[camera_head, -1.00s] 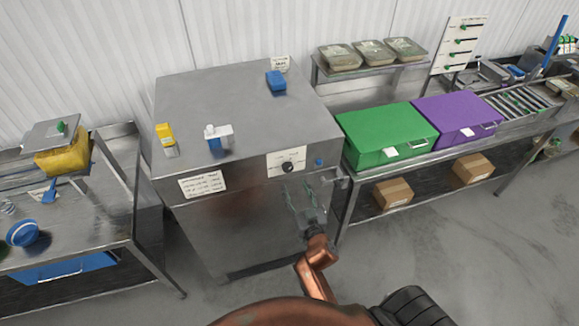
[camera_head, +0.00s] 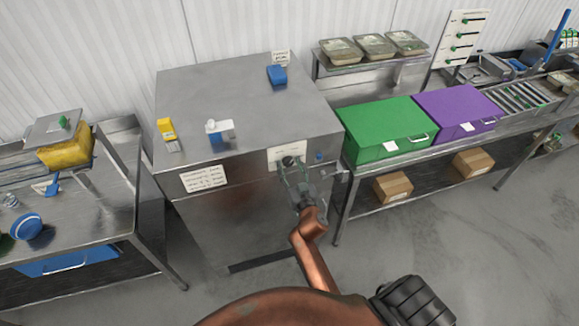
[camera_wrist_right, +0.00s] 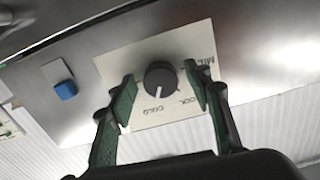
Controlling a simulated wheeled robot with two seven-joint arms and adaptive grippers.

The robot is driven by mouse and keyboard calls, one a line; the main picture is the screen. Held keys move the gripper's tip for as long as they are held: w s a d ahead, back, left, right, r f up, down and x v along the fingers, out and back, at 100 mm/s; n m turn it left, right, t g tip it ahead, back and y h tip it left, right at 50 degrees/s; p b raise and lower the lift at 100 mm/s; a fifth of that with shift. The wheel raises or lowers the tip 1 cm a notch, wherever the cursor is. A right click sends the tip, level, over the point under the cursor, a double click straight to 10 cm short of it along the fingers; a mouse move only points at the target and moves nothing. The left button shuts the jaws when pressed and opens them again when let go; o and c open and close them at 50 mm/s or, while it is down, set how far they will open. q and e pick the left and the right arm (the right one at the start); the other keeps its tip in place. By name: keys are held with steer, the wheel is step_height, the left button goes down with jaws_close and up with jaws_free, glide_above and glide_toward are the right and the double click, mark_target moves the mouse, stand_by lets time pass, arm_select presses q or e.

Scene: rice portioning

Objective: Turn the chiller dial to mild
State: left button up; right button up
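The chiller dial (camera_head: 288,161) is a round black knob on a white label plate on the front of the steel chiller (camera_head: 240,225). It also shows in the right wrist view (camera_wrist_right: 160,77), where the plate appears upside down with the words COLD, COOL and part of MILD. The dial's white pointer mark is toward COLD. My right gripper (camera_head: 292,166) is open in front of the dial. In the right wrist view, its green fingers (camera_wrist_right: 160,84) stand on either side of the dial, with visible gaps. My left gripper is not in view.
A blue button (camera_wrist_right: 66,90) sits beside the label plate. A yellow box (camera_head: 167,134), a white-and-blue bottle (camera_head: 220,131) and a blue item (camera_head: 277,75) stand on the chiller top. Green (camera_head: 385,125) and purple (camera_head: 455,110) boxes stand on the right table.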

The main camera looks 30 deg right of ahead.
steer(key=c, duration=1)
steer(key=shift+n, duration=0.4)
steer(key=n, duration=0.4)
steer(key=shift+n, duration=0.3)
steer(key=n, duration=0.5)
steer(key=shift+d+n, duration=0.1)
steer(key=shift+n, duration=0.2)
steer(key=n, duration=0.9)
steer(key=shift+n, duration=0.4)
steer(key=shift+r+n, duration=0.1)
steer(key=shift+n, duration=1.6)
